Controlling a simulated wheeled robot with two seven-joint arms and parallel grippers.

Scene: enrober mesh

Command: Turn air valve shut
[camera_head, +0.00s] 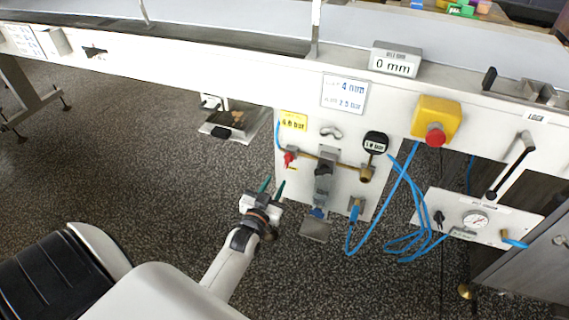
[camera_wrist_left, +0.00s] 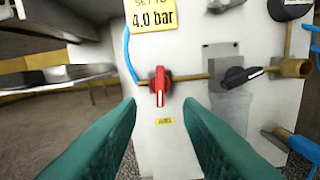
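The air valve's red handle (camera_head: 289,158) sits on a horizontal brass pipe on the white panel, below a yellow "4.0 bar" label. In the left wrist view the red handle (camera_wrist_left: 159,86) points straight down, across the pipe, with a pale stripe on it. My left gripper (camera_head: 272,187) is below and left of the handle in the head view. In the wrist view its green fingers (camera_wrist_left: 159,110) are open and empty, one on each side below the handle, apparently not touching it. My right gripper is not in view.
A black knob (camera_wrist_left: 241,76) sits right of the red handle on the same pipe. A black gauge (camera_head: 375,143), blue hoses (camera_head: 402,215) and a red stop button (camera_head: 435,135) are further right. Open floor lies left of the panel.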

